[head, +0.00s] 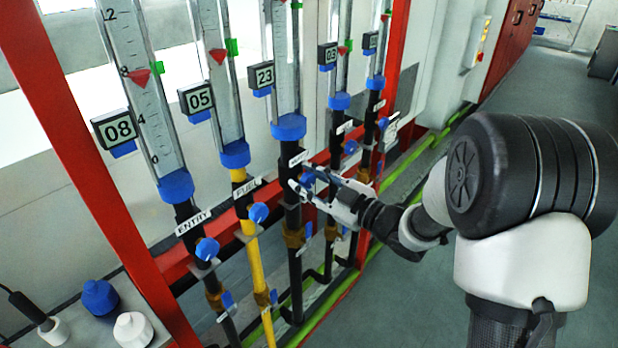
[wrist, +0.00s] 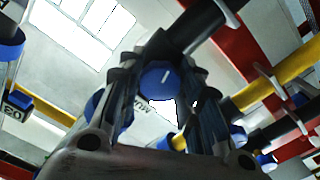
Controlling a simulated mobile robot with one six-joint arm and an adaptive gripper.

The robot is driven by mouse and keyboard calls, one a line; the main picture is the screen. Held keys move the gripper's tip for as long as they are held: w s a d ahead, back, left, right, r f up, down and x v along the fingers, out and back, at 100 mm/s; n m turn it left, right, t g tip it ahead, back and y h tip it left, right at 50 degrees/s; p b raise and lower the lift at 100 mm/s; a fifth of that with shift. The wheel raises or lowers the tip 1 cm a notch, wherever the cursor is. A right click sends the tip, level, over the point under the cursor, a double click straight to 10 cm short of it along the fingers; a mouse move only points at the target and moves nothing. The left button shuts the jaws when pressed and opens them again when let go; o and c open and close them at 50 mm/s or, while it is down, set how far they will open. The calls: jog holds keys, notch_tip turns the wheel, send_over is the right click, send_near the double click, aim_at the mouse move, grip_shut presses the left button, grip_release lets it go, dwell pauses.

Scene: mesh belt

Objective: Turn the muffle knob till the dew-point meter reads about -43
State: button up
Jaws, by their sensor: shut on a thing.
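My gripper (head: 312,187) is shut on a blue knob (wrist: 160,79) on the third pipe from the left. The knob also shows between the fingers in the head view (head: 307,180). A white pointer line on its face is tilted in the wrist view. The white label (head: 297,158) above it is too small to read surely, so I cannot confirm it is the muffle knob. The third tube (head: 283,60) carries a plate reading 23. No dew-point reading is legible; a small whitish box (head: 391,129) sits beyond the last pipe, its face unreadable.
The ENTRY knob (head: 207,249) and FUEL knob (head: 258,212) stand on the pipes to the left, with further knobs to the right. A red frame post (head: 75,150) stands at left. Bottles (head: 100,297) sit at lower left.

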jog(key=m+p, duration=0.3)
jog(key=m, duration=0.2)
jog(key=shift+m, duration=0.4)
dwell(0.3)
jog(key=o, duration=1.1)
jog(key=v, duration=1.2)
